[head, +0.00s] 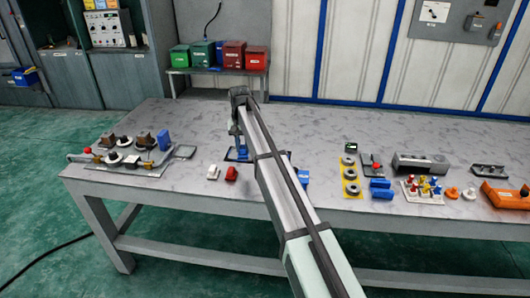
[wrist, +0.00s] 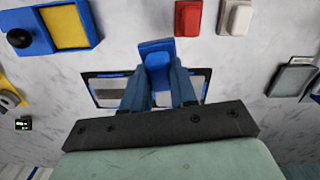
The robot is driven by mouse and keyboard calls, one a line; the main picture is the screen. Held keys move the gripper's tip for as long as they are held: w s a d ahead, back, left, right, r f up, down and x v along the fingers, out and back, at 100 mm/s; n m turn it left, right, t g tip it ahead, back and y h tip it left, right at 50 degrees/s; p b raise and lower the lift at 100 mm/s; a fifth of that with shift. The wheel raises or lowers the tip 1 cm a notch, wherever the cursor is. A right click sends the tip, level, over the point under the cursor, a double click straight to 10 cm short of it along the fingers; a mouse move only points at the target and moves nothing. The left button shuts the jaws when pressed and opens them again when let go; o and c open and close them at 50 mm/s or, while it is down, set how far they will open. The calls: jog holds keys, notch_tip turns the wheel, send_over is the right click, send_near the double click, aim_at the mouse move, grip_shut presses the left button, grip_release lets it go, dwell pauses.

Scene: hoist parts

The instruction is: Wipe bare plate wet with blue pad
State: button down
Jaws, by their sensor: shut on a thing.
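My gripper (wrist: 158,82) is shut on a blue pad (wrist: 155,52) in the wrist view. The pad sits over the middle of a flat grey plate (wrist: 106,91) with a dark frame and blue edging. The fingers and pad hide the plate's centre; grey panels show on both sides. I cannot tell whether the pad touches the plate or whether the surface is wet. In the head view my gripper (head: 239,136) points down at the plate (head: 231,155), which my arm partly covers.
A white block (wrist: 235,17) and a red block (wrist: 188,17) lie near the plate. A blue holder with a yellow panel (wrist: 68,25) is on its other side. Parts crowd the table's left and right ends in the head view. Bare table (head: 150,207) shows at the front left.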

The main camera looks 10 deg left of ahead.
jog(key=w+a+m, duration=0.2)
jog(key=w+a, duration=0.7)
jog(key=w, duration=0.2)
jog(key=shift+f, duration=3.35)
jog(key=shift+d+f, duration=0.6)
jog(key=shift+d, duration=4.75)
jog(key=shift+a, duration=5.15)
jog(key=shift+w+a, duration=0.35)
jog(key=shift+w, duration=0.55)
jog(key=shift+s+d, duration=0.15)
jog(key=shift+d, duration=5.4)
jog(key=shift+a, duration=5.45)
notch_tip(320, 180, up, 8)
